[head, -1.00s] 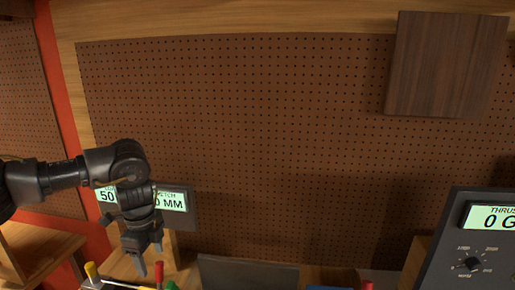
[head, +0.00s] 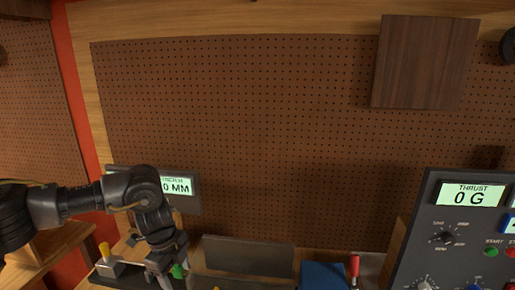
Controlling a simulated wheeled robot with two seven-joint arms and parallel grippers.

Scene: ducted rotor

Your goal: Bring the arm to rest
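My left arm comes in from the left in the head view, with its black gripper (head: 161,276) pointing down at the bottom left. The fingers reach the bottom edge of the picture, beside a small green-topped piece (head: 178,271). Whether they are apart or hold something cannot be made out. My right gripper is not in view.
A panel reading "THRUST 0 G" (head: 468,196) stands at right, with knobs and buttons. A display reading "0 MM" (head: 178,186) is partly behind my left arm. A yellow-topped piece (head: 104,250), a blue block (head: 324,275) and a red-handled tool (head: 354,266) line the bottom. A pegboard (head: 240,130) fills the back.

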